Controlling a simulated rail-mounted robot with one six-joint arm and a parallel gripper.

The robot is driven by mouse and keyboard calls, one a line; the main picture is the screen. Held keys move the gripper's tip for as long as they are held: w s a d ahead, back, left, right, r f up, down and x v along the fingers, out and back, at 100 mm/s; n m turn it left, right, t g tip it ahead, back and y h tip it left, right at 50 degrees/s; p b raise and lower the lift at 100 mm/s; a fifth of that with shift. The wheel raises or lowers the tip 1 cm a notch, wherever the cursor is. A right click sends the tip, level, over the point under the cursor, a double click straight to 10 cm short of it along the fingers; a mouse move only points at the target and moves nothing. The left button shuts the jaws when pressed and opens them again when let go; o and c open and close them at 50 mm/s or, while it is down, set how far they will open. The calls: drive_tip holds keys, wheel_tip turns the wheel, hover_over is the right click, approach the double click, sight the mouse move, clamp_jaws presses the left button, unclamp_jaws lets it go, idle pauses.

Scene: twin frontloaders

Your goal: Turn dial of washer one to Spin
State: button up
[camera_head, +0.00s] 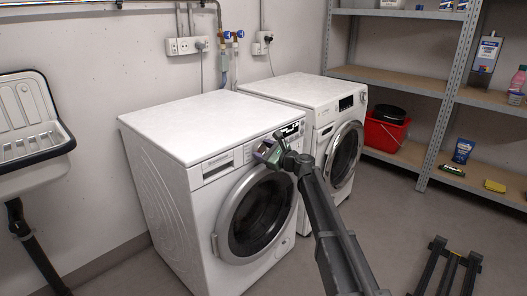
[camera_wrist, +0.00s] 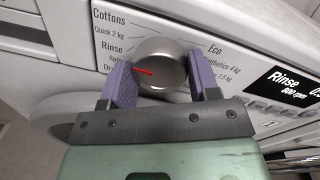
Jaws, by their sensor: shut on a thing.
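The left washer (camera_head: 165,125) is a white frontloader with a round dark door. My gripper (camera_head: 266,152) is at its upper front panel, and the dial is hidden behind it in the head view. In the wrist view the silver dial (camera_wrist: 166,58) sits between the two purple fingers of my gripper (camera_wrist: 158,80), which is shut on it. A red mark on the dial points left, toward the Rinse, Spin and Drain labels, which are partly covered by a finger. The display (camera_wrist: 290,84) reads "Rinse" and "800 rpm".
A second white washer (camera_head: 305,92) stands close on the right. A sink (camera_head: 30,150) hangs at the left. Shelving (camera_head: 405,80) with a red bucket (camera_head: 384,135) and several small items stands at the right. The floor in front of the washers is mostly clear.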

drive_tip(key=shift+n, duration=2.1)
drive_tip(key=o, duration=0.9)
drive_tip(key=shift+s+d, duration=0.1)
drive_tip(key=v, duration=1)
drive_tip(key=shift+s+d+r+p, duration=0.2)
drive_tip(key=shift+p, duration=0.1)
